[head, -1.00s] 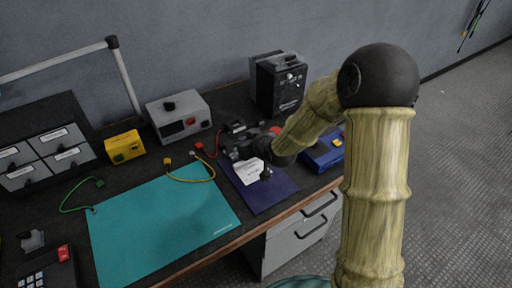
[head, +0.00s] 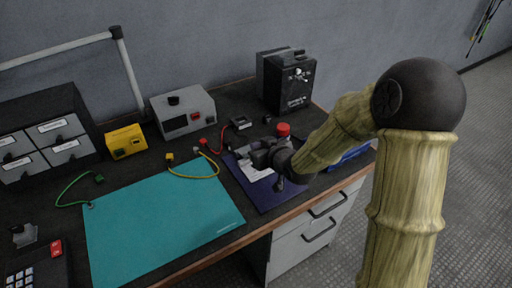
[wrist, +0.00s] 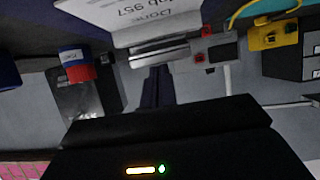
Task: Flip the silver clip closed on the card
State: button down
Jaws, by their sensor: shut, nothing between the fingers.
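The white card (head: 252,171) lies on the navy mat (head: 270,198), partly covered by my gripper (head: 256,157). In the wrist view the card (wrist: 150,18) shows printed text, "Done" and "Job 957", upside down at the top. A silver bar that looks like the clip (wrist: 160,52) runs along the card's edge there. My gripper's dark fingers (wrist: 156,82) are together just below that bar, with nothing between them. I cannot tell whether they touch the clip. In the head view my gripper hides the clip.
A red-topped cylinder (head: 283,130) stands close behind my gripper. A blue case (head: 350,157) is partly hidden behind my arm. A black unit (head: 288,82), grey meter (head: 182,114) and yellow box (head: 126,141) stand farther back. The teal mat (head: 160,220) is clear.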

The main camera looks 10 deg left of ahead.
jog(key=shift+w+a+f, duration=0.35)
jog(key=shift+w+a, duration=0.05)
jog(key=shift+a, duration=0.3)
jog(key=shift+r, duration=0.15)
jog(key=shift+r, duration=0.25)
jog(key=r+p, duration=0.1)
jog(key=r, duration=0.1)
jog(key=r+p, duration=0.1)
jog(key=shift+w+a+p, duration=0.25)
jog(key=shift+w+p, duration=0.05)
jog(key=shift+w, duration=0.05)
jog(key=shift+s+d+r, duration=0.15)
jog(key=shift+r, duration=0.05)
jog(key=s+d, duration=0.4)
jog(key=s, duration=0.1)
jog(key=s+d+f, duration=0.1)
jog(key=s, duration=0.1)
jog(key=shift+s+d, duration=0.25)
jog(key=shift+d, duration=0.15)
jog(key=shift+w, duration=0.1)
